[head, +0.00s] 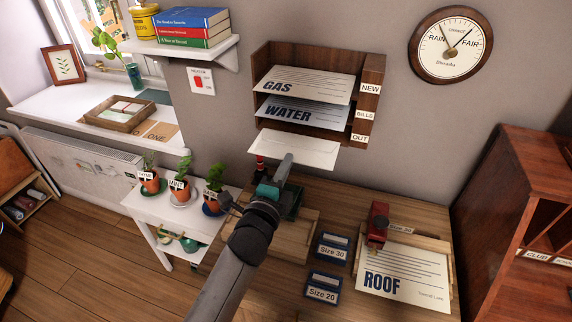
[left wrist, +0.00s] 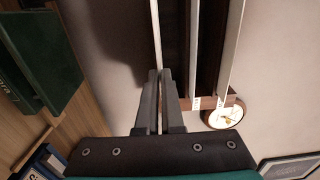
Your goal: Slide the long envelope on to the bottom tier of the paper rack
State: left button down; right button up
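The long white envelope (head: 308,150) lies nearly level at the mouth of the wooden paper rack's (head: 371,75) bottom tier, the one labelled OUT. I cannot tell whether its far edge is inside. My left gripper (head: 287,163) is shut on its near edge. In the left wrist view, the envelope (left wrist: 157,35) shows as a thin strip between the fingers (left wrist: 159,95), beside the rack shelves. A GAS sheet (head: 312,85) fills the NEW tier and a WATER sheet (head: 305,114) the BILLS tier. My right gripper is not in view.
On the desk below are a ROOF sheet (head: 405,275) under a red stapler (head: 378,225), and Size 30 (head: 332,248) and Size 20 (head: 323,288) boxes. Potted plants (head: 180,187) stand on a white stand to the left. A wooden cabinet (head: 510,215) stands at right.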

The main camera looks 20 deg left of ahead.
aim_at(301, 136)
pick_arm(q)
jog(key=shift+w+d+b, duration=0.1)
jog(key=shift+w+b, duration=0.5)
jog(key=shift+w, duration=1.55)
jog(key=shift+w+b, duration=0.9)
jog(key=shift+w, duration=1.45)
jog(key=c, duration=1)
grip_release()
jog(key=shift+s, duration=0.1)
jog(key=shift+s+a+p, duration=0.2)
jog(key=shift+s+p, duration=0.85)
jog(key=shift+s, duration=6.5)
